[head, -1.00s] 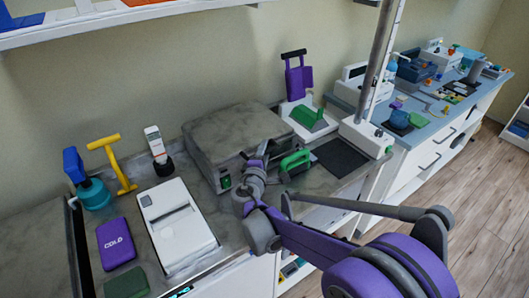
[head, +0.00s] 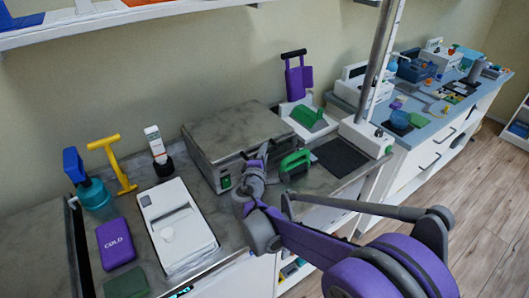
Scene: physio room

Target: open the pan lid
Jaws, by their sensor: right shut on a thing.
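The pan is a grey, box-shaped unit (head: 204,168) on the counter in the head view, with a small green-lit switch on its front. Its wide, flat, marbled grey lid (head: 235,128) lies level on top, with a pale front edge. My right gripper (head: 258,160) is at the front edge of the lid, shut on a part there that I take to be the lid's handle. The fingers and wrist hide most of that contact. My left gripper is not in view.
A green-handled object (head: 295,162) stands close right of my gripper. Left are a white unit (head: 180,245), a purple cold pack (head: 115,243) and a yellow T-shaped tool (head: 113,165). A grey post (head: 378,65) rises at right. A shelf (head: 140,14) hangs above.

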